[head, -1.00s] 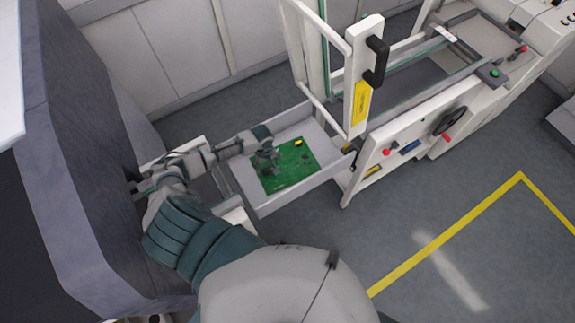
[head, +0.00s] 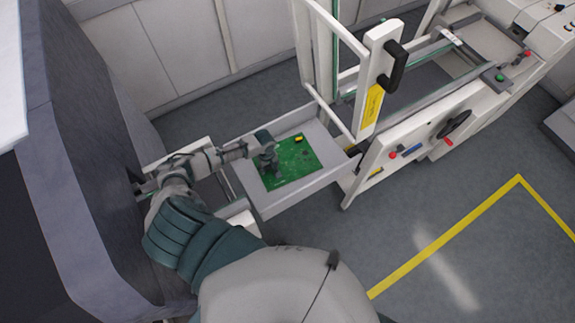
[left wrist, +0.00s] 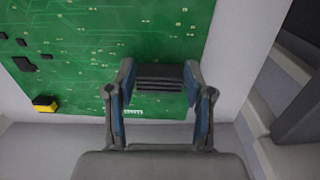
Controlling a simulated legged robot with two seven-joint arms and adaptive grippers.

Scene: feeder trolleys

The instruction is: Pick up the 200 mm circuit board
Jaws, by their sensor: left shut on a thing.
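The green circuit board (head: 297,168) is inside the light grey tray-like drawer (head: 310,194) in the head view. It carries several small black parts and a yellow-and-black part near its far edge. My left gripper (head: 268,170) comes down over the board's left part. In the left wrist view my left gripper (left wrist: 160,95) is shut on a black ribbed block (left wrist: 160,77) near one edge of the board (left wrist: 90,60). The yellow-and-black part (left wrist: 45,104) is at the board's left corner there. I cannot tell how far the board is above the drawer floor. My right gripper is not in view.
Drawer walls stand close around the board. A white frame with a black handle (head: 396,64) rises to the right of the drawer, next to a machine with a handwheel (head: 454,123). A dark grey panel (head: 85,180) is on the left. Open floor with yellow tape (head: 445,234) lies at right.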

